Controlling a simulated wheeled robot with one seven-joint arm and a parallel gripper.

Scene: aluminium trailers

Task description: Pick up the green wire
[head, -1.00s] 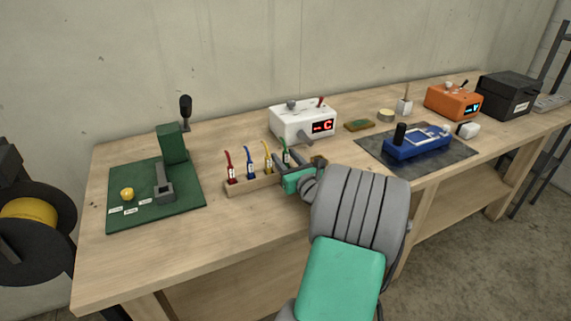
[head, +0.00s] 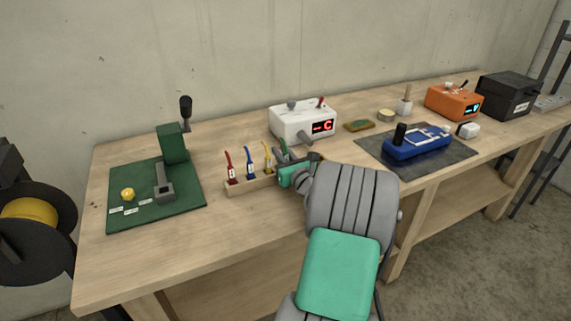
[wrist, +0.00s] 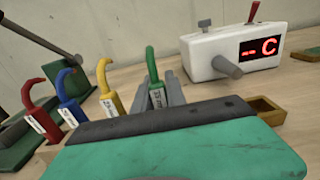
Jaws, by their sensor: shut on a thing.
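The green wire (wrist: 151,62) stands upright in the wrist view, its curved top bending to the left and a white label on its lower part. My gripper (wrist: 157,97) is shut on it, with the grey fingers on both sides of the label. In the head view my gripper (head: 283,160) is at the right end of the wooden wire rack (head: 236,188), and the green wire (head: 283,145) shows only in small part. I cannot tell whether its lower end is still in the rack.
Red (head: 229,163), blue (head: 249,160) and yellow (head: 267,157) wires stand in the rack left of my gripper. A white box with a red display (head: 300,121) stands behind. A green mat with a press (head: 172,145) is at left, a blue device (head: 417,145) at right.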

